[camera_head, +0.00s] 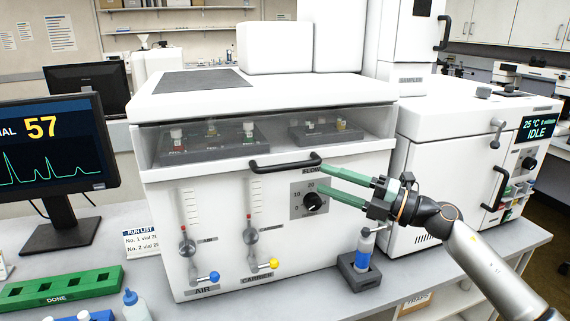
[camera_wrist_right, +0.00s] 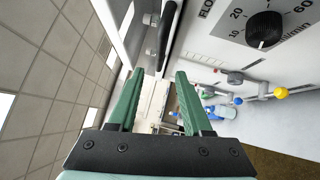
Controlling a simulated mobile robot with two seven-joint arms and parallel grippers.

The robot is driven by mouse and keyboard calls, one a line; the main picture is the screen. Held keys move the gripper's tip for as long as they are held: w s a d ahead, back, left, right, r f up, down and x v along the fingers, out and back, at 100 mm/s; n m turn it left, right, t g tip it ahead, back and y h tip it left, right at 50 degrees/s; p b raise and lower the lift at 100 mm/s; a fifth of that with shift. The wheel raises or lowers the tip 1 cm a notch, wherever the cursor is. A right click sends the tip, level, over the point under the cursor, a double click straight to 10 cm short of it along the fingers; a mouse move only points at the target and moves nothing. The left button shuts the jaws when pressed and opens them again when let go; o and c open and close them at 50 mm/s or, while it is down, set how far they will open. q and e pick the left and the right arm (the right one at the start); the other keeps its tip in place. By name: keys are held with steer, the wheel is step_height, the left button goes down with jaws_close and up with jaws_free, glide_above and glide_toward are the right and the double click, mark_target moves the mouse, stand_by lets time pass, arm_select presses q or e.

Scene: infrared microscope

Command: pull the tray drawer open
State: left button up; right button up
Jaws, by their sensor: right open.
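The tray drawer is the clear-fronted section (camera_head: 376,122) across the upper front of the white instrument. Grey trays (camera_head: 214,148) with small vials show inside, and the drawer looks shut. Its black bar handle (camera_head: 285,163) is on the front below the window. My right gripper (camera_head: 316,179) is open, its green fingers pointing left near the handle's right end. In the right wrist view the gripper (camera_wrist_right: 160,72) has nothing between its fingers, and the dark handle (camera_wrist_right: 166,32) lies beyond the tips. My left gripper is not in view.
A black flow knob (camera_head: 315,203) sits just below the fingers. Two flow tubes with valves (camera_head: 187,248) are on the left of the front. A green rack (camera_head: 62,290) and a monitor are at left.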

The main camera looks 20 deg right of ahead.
mark_target(293, 168)
steer(key=p+x, duration=0.2)
steer(key=x, duration=0.8)
steer(key=shift+f, duration=0.1)
jaws_close()
stand_by(1.1)
